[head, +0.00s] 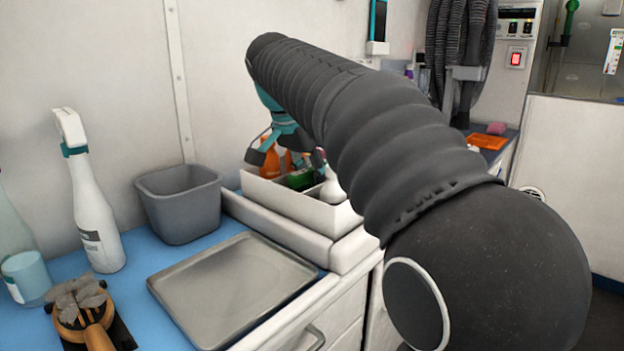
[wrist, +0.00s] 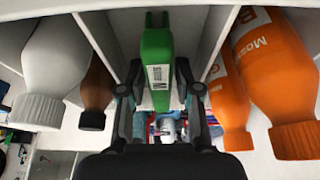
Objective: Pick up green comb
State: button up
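In the wrist view a green object (wrist: 157,58) with a white printed label stands in a compartment of a white caddy (wrist: 213,30). No comb teeth show, so I cannot tell that it is the green comb. It also shows in the head view as a small green shape (head: 300,180) inside the caddy (head: 290,203). My gripper (wrist: 158,72) is open, with one finger on each side of the green object and small gaps between. In the head view my gripper (head: 287,153) hangs over the caddy, partly hidden by my arm.
Orange bottles (wrist: 270,70) stand right of my fingers; a white bottle (wrist: 52,65) and a brown bottle (wrist: 96,90) stand left. A green-handled tool (head: 570,18) hangs upper right.

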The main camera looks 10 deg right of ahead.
jog(key=shift+f, duration=0.15)
grip_shut()
dwell(0.4)
notch_tip(320, 180, up, 11)
jog(key=p, duration=0.3)
jog(key=shift+f, duration=0.2)
